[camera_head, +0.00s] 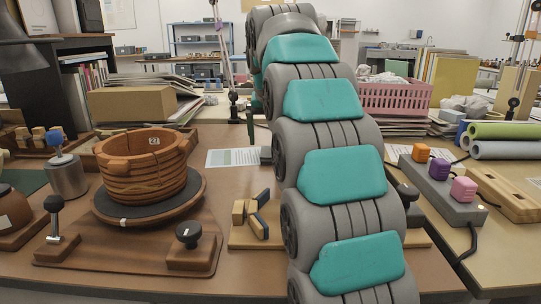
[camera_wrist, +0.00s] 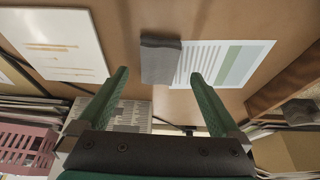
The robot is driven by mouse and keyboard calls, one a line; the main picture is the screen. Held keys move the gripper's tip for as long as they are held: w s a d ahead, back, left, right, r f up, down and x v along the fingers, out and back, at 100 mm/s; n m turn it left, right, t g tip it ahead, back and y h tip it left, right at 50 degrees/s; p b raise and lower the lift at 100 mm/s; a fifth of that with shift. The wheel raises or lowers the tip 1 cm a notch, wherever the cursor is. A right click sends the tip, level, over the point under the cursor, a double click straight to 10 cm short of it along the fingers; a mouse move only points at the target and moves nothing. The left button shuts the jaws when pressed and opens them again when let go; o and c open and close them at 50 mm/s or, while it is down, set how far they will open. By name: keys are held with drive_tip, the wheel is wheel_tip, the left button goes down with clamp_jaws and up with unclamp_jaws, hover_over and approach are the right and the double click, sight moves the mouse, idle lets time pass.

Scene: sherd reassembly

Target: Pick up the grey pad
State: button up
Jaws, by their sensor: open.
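The grey pad (camera_wrist: 160,60) lies on the brown table in the wrist view, upper middle, overlapping the left edge of a printed sheet. In the head view a small grey piece beside my arm looks like the same pad (camera_head: 266,155), partly hidden by the arm. My gripper (camera_wrist: 159,76) shows in the wrist view with its two green fingers wide apart and nothing between them. The pad appears beyond the fingertips, roughly centred between them. It does not look touched. In the head view my arm mostly hides the gripper.
The printed sheet (camera_head: 232,158) lies flat left of my arm. A banded pot (camera_head: 145,180) stands on a round turntable at left. A pink basket (camera_head: 395,97) stands behind right. Table around the pad is mostly clear.

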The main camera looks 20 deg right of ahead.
sight(271, 152)
drive_tip(key=x, duration=0.5)
drive_tip(key=shift+w+d+r, duration=0.1)
drive_tip(key=shift+w, duration=0.05)
drive_tip(key=c, duration=1.4)
drive_tip(key=shift+r, duration=0.1)
drive_tip(key=shift+r, duration=1.7)
drive_tip(key=s+a, duration=0.1)
drive_tip(key=s, duration=0.4)
drive_tip(key=s+a+r, duration=0.1)
drive_tip(key=s, duration=0.4)
drive_tip(key=s+a, duration=0.1)
drive_tip(key=s, duration=0.4)
drive_tip(key=shift+s+r+b, duration=0.2)
drive_tip(key=shift+s+b, duration=0.15)
drive_tip(key=shift+s, duration=0.05)
